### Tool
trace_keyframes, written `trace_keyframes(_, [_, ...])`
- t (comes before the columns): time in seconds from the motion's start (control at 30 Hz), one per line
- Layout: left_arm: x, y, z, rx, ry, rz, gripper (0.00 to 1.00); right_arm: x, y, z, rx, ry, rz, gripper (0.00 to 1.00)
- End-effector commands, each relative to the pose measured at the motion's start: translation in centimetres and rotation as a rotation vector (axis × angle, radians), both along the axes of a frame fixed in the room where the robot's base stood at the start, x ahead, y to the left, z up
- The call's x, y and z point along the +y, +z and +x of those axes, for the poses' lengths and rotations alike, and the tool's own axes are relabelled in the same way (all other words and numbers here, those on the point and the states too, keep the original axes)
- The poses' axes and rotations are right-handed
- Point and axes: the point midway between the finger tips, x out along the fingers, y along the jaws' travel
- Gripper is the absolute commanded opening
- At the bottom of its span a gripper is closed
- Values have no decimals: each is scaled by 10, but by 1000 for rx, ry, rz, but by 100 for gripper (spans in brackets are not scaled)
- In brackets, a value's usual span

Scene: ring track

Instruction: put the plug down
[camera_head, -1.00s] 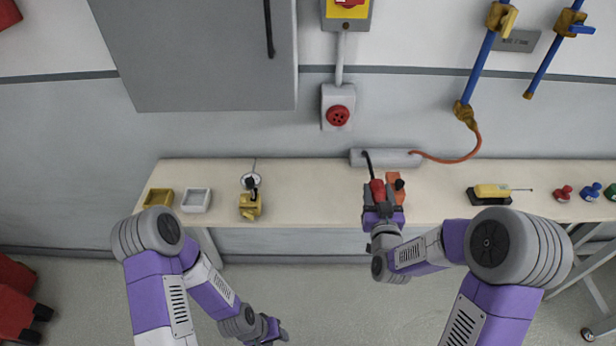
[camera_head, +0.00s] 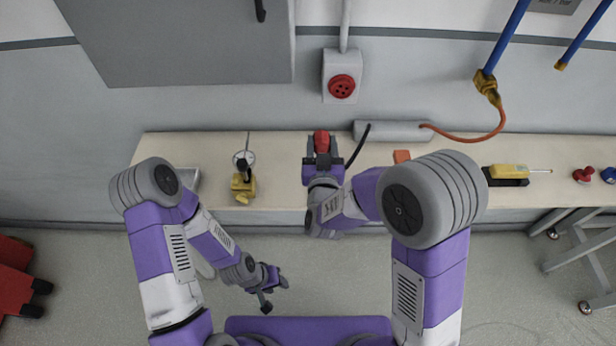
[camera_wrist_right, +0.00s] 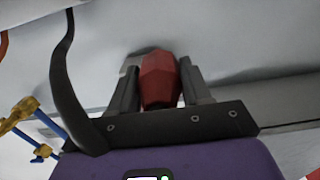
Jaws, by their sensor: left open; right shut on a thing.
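The red plug (camera_head: 321,141) is between the fingers of my right gripper (camera_head: 322,150), which is shut on it above the bench. In the right wrist view the plug (camera_wrist_right: 159,80) sits between the two dark fingers of my right gripper (camera_wrist_right: 160,88). A black cable (camera_head: 357,146) runs near the gripper toward the grey cylinder (camera_head: 393,131); where it joins the plug is not clear. The bench top (camera_head: 285,175) lies below. My left gripper (camera_head: 276,285) is open and empty, low in front of the bench.
A red wall socket (camera_head: 342,86) is above the bench. A yellow device (camera_head: 243,186) stands at left, an orange block (camera_head: 402,156) at right, partly behind my arm. A yellow tool (camera_head: 508,171) lies farther right.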

Motion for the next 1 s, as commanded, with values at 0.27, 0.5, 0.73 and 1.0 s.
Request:
trace_keyframes(0.27, [0,-6,0,0,0,0,43,33,-1,-17,-10,-2,-5,0])
trace_keyframes(0.5, [0,-26,0,0,0,0,43,33,-46,-18,-9,-3,-7,0])
trace_keyframes(0.73, [0,-32,0,0,0,0,43,33,-63,-17,-11,-4,-4,0])
trace_keyframes(1.0, [0,-46,0,0,0,0,43,33,-97,-17,-10,-3,-4,0])
